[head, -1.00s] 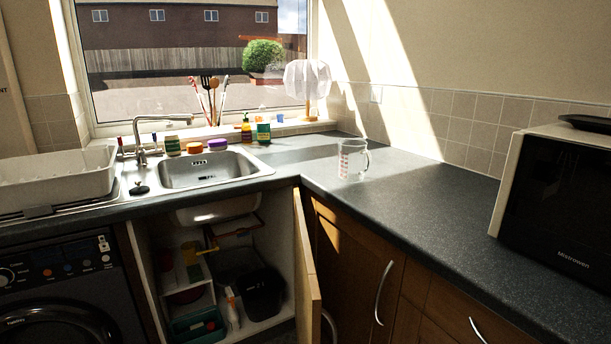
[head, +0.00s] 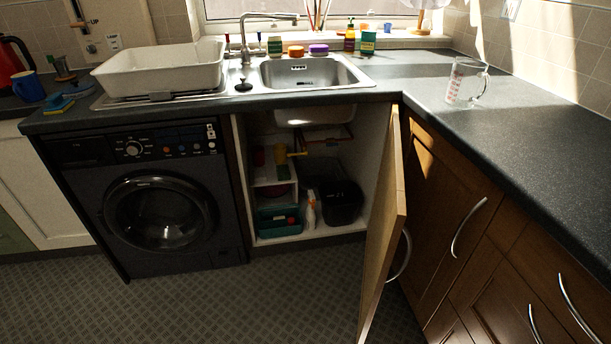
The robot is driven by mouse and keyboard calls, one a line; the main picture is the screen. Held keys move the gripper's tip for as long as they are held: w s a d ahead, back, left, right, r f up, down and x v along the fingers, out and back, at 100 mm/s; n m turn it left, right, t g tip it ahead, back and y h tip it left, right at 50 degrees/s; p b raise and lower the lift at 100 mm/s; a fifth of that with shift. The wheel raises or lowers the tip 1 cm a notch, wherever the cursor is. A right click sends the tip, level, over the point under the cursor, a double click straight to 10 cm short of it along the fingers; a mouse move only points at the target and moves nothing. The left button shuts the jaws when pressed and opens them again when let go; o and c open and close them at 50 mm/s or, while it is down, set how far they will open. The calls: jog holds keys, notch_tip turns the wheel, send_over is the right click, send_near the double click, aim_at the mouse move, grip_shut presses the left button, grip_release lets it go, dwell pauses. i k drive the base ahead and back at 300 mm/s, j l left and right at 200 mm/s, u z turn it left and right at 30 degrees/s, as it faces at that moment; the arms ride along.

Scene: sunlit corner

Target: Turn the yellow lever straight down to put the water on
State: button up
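A small yellow lever (head: 297,154) shows inside the open cupboard under the sink, by the copper pipe (head: 325,141). It looks roughly level, sticking out sideways, though it is small and dim. A yellow upright piece (head: 280,154) is at its left end; I cannot tell whether it is part of the lever. The cupboard door (head: 386,225) stands open towards me, on the right of the opening. My gripper is not in view.
A black bin (head: 342,202), a spray bottle (head: 311,211) and a teal crate (head: 279,222) stand in the cupboard. A washing machine (head: 157,210) is on its left. The patterned floor (head: 220,305) in front is clear. A measuring jug (head: 466,82) stands on the worktop.

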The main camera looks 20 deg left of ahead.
aim_at(304, 151)
jog(key=i+j, duration=1.05)
jog(key=j, duration=0.15)
jog(key=i+j+z, duration=0.1)
jog(key=i+j, duration=0.4)
jog(key=j, duration=0.15)
jog(key=i+j, duration=0.5)
jog(key=j+z, duration=0.05)
jog(key=j, duration=0.05)
